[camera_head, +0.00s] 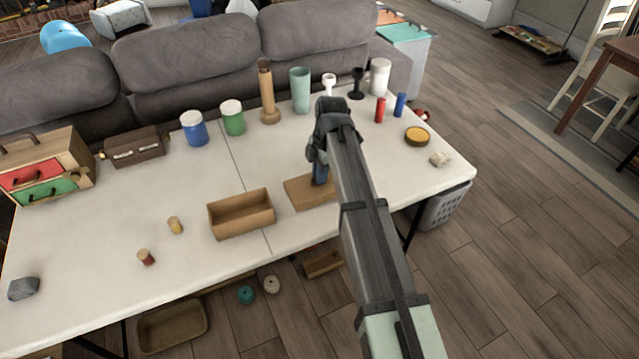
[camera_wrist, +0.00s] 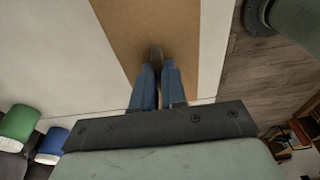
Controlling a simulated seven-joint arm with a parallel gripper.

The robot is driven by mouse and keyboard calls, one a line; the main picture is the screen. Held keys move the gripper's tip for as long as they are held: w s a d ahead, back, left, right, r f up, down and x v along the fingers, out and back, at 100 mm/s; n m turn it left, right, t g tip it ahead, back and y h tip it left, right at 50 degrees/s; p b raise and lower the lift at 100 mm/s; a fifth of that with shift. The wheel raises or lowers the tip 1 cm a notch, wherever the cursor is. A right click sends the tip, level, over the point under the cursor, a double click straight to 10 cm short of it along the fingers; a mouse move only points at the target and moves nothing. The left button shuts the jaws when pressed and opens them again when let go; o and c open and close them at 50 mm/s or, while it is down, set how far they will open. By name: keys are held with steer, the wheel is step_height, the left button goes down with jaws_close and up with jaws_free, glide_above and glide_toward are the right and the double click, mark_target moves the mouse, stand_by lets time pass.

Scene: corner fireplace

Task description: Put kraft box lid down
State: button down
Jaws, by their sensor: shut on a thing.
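The kraft box lid (camera_head: 299,193) is a flat brown board just right of the open kraft box (camera_head: 243,225) in the head view. My gripper (camera_head: 319,181) points down at the lid, its blue fingers over the lid's middle. In the wrist view the lid (camera_wrist: 130,25) is a broad brown strip, and my gripper (camera_wrist: 158,66) is shut on its small dark knob (camera_wrist: 157,51). The lid looks level and low over the white table. I cannot tell whether it touches the tabletop. My arm hides the lid's right end.
Jars, including a green one (camera_head: 232,118), and a wooden bottle (camera_head: 266,95) line the back. A yellow-topped tin (camera_head: 417,135) stands at right.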

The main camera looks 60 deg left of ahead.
steer(key=shift+f, duration=2)
steer(key=shift+f, duration=0.1)
steer(key=c, duration=1.2)
jaws_free()
steer(key=r, duration=0.4)
steer(key=w+r, duration=0.1)
steer(key=r, duration=0.7)
steer(key=shift+w+r, duration=0.1)
steer(key=shift+w, duration=0.3)
